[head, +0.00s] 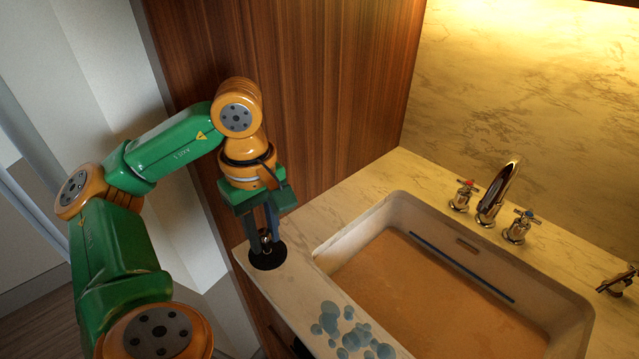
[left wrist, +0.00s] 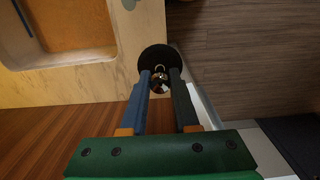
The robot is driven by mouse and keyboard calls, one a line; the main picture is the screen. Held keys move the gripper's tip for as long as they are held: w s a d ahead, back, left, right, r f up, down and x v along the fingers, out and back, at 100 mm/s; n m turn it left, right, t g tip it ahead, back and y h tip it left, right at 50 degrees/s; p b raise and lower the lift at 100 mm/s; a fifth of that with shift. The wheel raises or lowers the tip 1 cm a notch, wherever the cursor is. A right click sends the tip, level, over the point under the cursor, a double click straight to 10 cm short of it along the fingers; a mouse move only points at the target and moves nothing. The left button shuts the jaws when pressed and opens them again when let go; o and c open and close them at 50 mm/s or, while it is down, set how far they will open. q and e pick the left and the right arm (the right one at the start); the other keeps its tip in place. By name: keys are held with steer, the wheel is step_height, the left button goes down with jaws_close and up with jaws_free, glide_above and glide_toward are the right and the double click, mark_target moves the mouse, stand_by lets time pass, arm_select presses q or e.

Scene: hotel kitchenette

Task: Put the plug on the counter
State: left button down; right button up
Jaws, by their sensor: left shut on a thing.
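The plug (head: 267,260) is a round black disc with a small shiny metal knob in its middle. It is at the left end of the marble counter (head: 358,204), near the front corner and left of the sink; I cannot tell whether it touches the surface. In the left wrist view the plug (left wrist: 160,58) shows past the fingertips, partly overhanging the counter's edge from that angle. My left gripper (head: 267,238) points down over it, with its fingers shut on the knob (left wrist: 160,82). My right gripper is not in view.
The sink (head: 440,290) holds brownish water, with a thin blue bar (head: 462,266) in it. A gold faucet (head: 497,190) with two handles stands behind. Bluish bubble-like blobs (head: 345,328) lie on the counter's front strip. A wooden panel (head: 300,85) rises at the counter's left end.

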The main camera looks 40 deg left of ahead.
arm_select(q)
steer(key=shift+a, duration=0.1)
steer(key=w+a+f, duration=0.2)
steer(key=w+f, duration=0.1)
steer(key=w+a+f+b, duration=0.1)
steer(key=w+a+f, duration=0.1)
steer(key=w, duration=0.1)
steer(key=w+a+f+b, duration=0.1)
steer(key=w+a+f, duration=0.2)
steer(key=w, duration=0.1)
steer(key=shift+f, duration=0.3)
steer(key=f, duration=0.1)
steer(key=f+p, duration=0.1)
steer(key=w+a+f+p, duration=0.1)
steer(key=f, duration=0.1)
steer(key=shift+f, duration=0.35)
steer(key=c, duration=0.7)
jaws_free()
steer(key=shift+o, duration=0.2)
